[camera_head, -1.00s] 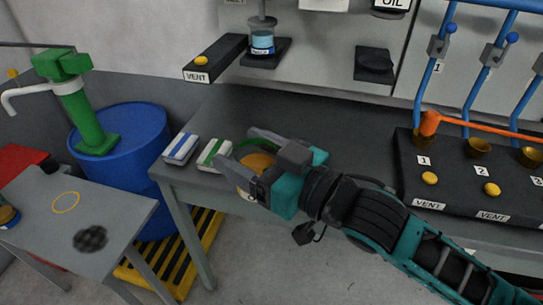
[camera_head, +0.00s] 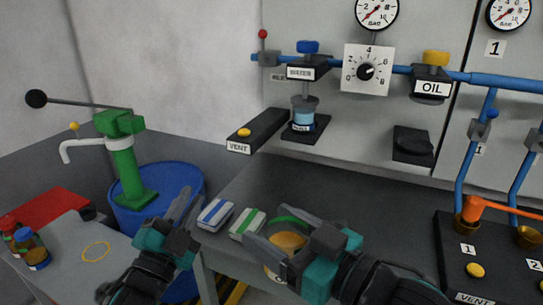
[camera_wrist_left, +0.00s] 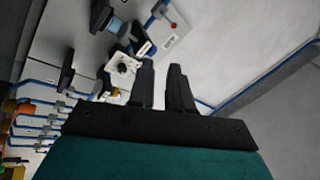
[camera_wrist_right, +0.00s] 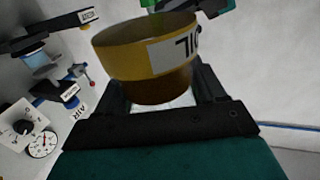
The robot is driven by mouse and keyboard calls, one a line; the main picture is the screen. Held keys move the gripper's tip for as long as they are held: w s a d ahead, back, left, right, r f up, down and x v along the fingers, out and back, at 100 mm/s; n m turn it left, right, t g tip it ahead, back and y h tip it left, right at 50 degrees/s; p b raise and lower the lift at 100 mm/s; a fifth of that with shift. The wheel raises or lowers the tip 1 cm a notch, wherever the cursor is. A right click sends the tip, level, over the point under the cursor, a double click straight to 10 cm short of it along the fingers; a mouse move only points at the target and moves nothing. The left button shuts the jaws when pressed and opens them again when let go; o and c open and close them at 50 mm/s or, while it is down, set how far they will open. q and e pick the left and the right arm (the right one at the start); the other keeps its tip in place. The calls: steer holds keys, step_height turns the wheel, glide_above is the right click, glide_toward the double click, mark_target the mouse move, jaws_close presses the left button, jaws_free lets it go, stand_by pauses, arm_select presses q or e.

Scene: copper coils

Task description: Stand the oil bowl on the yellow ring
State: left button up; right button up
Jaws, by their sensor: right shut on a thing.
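My right gripper (camera_head: 268,252) is shut on the oil bowl (camera_head: 287,242), which has a brown-yellow wall and orange-yellow contents. It is held at the grey bench's front edge. In the right wrist view the oil bowl (camera_wrist_right: 140,50) shows its white OIL label between the fingers. The yellow ring (camera_head: 94,260) is a thin outline on the small grey table at left, with nothing on it. My left gripper (camera_head: 190,207) is raised right of the ring, in front of the blue drum. Its fingers show a gap with nothing between them in the left wrist view (camera_wrist_left: 161,85).
Blue-striped (camera_head: 215,214) and green-striped (camera_head: 247,224) blocks lie on the bench, with a green arc behind the bowl. A blue drum (camera_head: 158,178) with a green pump (camera_head: 125,165) stands behind the small table (camera_head: 60,270). Jars (camera_head: 31,247) stand at that table's left.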

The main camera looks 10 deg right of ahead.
arm_select(q)
steer(key=s+d+r+m+g+h, duration=0.2)
steer(key=d+r+m+g+h, duration=0.2)
steer(key=d+r+m+h, duration=0.45)
steer(key=s+d+r+m+g+h, duration=0.2)
steer(key=d+r+m+g+h, duration=0.35)
steer(key=m, duration=0.55)
steer(key=s+d+r+m+g+y, duration=0.1)
steer(key=s+d+r+m+g, duration=0.2)
steer(key=m+g, duration=0.5)
steer(key=s+d+r+m+g+y, duration=0.1)
steer(key=s+d+r+m+g, duration=0.15)
steer(key=s+m+g, duration=0.45)
steer(key=s+d+r+m+g+y, duration=0.25)
steer(key=m+g, duration=0.25)
steer(key=m, duration=0.6)
steer(key=m+t+y, duration=0.9)
steer(key=m+y, duration=0.8)
steer(key=y, duration=0.2)
glide_above(271, 233)
step_height(271, 233, down, 7)
steer(key=f, duration=1.1)
steer(key=shift+s+f, duration=0.2)
steer(key=shift+s, duration=0.1)
steer(key=shift+c, duration=0.4)
jaws_close()
